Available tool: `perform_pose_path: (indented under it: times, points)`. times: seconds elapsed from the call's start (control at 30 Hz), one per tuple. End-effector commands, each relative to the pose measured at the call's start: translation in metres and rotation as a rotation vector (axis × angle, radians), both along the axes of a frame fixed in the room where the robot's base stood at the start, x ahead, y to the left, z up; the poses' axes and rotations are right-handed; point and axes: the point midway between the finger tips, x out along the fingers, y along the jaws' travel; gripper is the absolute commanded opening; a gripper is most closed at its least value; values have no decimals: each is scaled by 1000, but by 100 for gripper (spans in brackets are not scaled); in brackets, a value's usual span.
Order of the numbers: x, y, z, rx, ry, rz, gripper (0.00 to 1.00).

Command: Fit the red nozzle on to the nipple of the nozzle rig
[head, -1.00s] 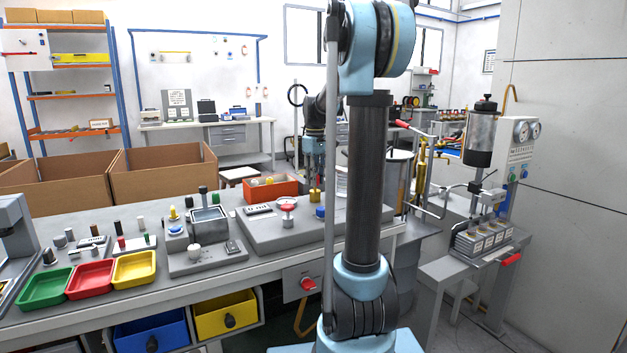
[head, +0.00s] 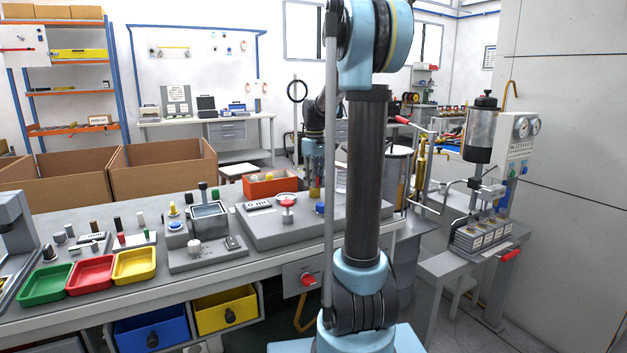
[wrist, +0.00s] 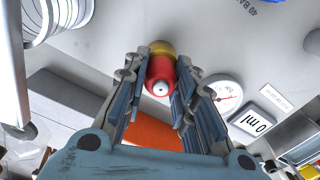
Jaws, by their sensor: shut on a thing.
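In the wrist view the red nozzle (wrist: 159,72) is between the two fingers of my gripper (wrist: 160,90), which is shut on it. A yellow brass part, the nipple (wrist: 161,47), shows just beyond the nozzle and roughly in line with it. I cannot tell whether they touch or how far the nozzle is over it. In the head view my gripper (head: 315,172) is low over the brass nipple (head: 315,194) of the nozzle rig (head: 262,232), partly beside my arm link. The nozzle is too small there to judge its fit.
The rig carries a gauge (wrist: 222,88), a display (wrist: 258,122) and a blue knob (head: 320,209). An orange bin (head: 272,184) stands behind it. Green, red and yellow trays (head: 135,266) lie at the left of the bench. My arm hides part of the bench.

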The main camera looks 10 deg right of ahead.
Motion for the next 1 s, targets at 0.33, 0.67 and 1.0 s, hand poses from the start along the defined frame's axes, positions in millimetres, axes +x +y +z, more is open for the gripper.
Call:
perform_pose_path:
  times: [0.33,0.67,1.0]
  points:
    - [0,0,0,0,0,0,1]
    - [0,0,0,0,0,0,48]
    - [0,0,14,0,0,0,48]
